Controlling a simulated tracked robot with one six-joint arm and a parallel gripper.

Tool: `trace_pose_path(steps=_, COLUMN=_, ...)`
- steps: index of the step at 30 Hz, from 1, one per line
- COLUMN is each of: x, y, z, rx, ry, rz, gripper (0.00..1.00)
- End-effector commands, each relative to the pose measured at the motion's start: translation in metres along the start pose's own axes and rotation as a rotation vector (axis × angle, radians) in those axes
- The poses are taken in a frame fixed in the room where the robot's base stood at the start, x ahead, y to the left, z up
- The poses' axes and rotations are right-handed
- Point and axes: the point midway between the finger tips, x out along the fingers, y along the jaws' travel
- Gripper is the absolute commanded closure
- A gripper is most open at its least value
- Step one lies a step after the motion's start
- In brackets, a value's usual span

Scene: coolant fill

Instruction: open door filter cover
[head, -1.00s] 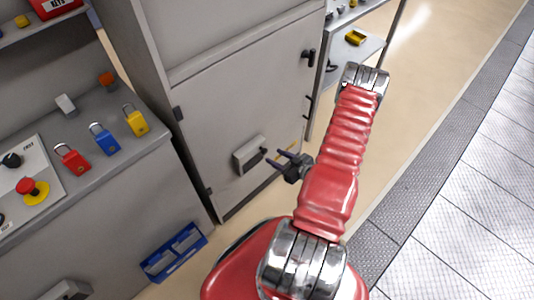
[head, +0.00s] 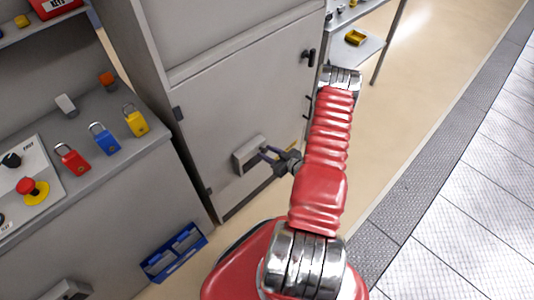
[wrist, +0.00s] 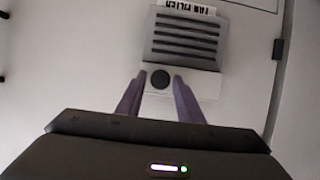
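The filter cover (head: 244,158) is a small light-grey box low on the grey cabinet door (head: 235,100). In the wrist view the cover (wrist: 186,38) shows dark slats and a partly seen, upside-down label. A round black knob (wrist: 160,79) sits on its near edge, mostly hidden by my fingers in the head view. My gripper (head: 266,154) is at the cover's right side. In the wrist view my gripper (wrist: 159,84) is open, with one finger on each side of the knob and narrow gaps showing. I cannot tell how far the fingertips reach past the knob.
A black door handle (head: 309,57) is at the door's upper right. Left is a grey bench with padlocks (head: 106,139) and a control panel (head: 28,185) with a red button. A shelf (head: 352,50) stands behind; floor at right is clear.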

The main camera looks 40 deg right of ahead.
Motion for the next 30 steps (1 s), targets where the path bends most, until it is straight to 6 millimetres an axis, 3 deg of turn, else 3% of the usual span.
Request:
trace_pose_path(steps=14, x=-0.0001, y=0.0001, z=-0.0002, rx=0.0, ry=0.0, rz=0.0, gripper=1.0)
trace_pose_path(steps=30, x=0.0021, y=-0.0039, z=-0.0012, rx=0.005, ry=0.001, rz=0.01, gripper=1.0)
